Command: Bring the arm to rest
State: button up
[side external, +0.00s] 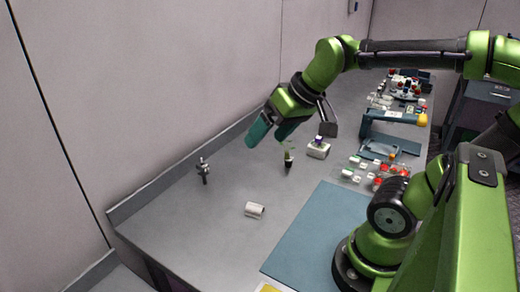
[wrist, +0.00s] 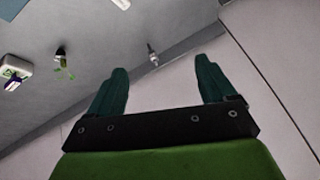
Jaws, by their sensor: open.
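My gripper (side external: 271,132) is green with two teal fingers. It hangs above the back of the grey bench (side external: 165,205), apart from everything on it. In the wrist view my gripper (wrist: 160,80) shows its two fingers spread wide with nothing between them. The fingers point toward the wall, and the bench edge crosses behind them.
A small metal fitting (side external: 203,170), a white cylinder (side external: 254,210), a dark-and-green item (side external: 288,161) and a white box (side external: 318,149) stand on the bench. A blue mat (side external: 315,235) lies in front. Racks with red and white pieces (side external: 375,172) crowd the right. The bench's left end is mostly clear.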

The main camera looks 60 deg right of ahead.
jog(key=shift+m+t+y, duration=0.3)
jog(key=shift+t+y, duration=0.1)
jog(key=s+a, duration=0.1)
jog(key=s+a+f, duration=0.1)
jog(key=s+a, duration=0.1)
jog(key=shift+a+f, duration=0.2)
